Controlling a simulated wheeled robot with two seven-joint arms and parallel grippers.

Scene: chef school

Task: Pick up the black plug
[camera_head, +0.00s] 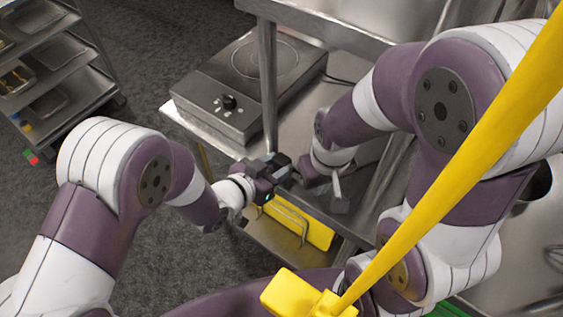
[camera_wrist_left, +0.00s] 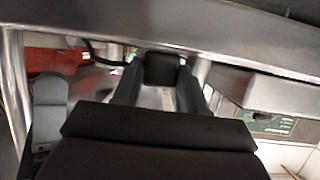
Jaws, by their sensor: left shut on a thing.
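My left gripper (camera_head: 282,164) is beside the metal stand, below the hotplate in the head view. In the left wrist view, the left gripper's (camera_wrist_left: 160,78) two dark fingers stand on either side of a small black block, the black plug (camera_wrist_left: 162,67). The gripper is shut on it, just under a metal edge. In the head view the plug is too small and dark to tell from the fingers. My right gripper (camera_head: 327,187) is close to the right of the left one, partly hidden by its own wrist; its opening is unclear.
A hotplate (camera_head: 218,111) with a knob sits on a metal shelf, with a cable behind it. A metal leg (camera_head: 267,85) rises close by the left gripper. Yellow boards (camera_head: 300,222) stand in a rack below. A yellow pole (camera_head: 455,150) crosses the right side. A tray trolley (camera_head: 60,78) stands far left.

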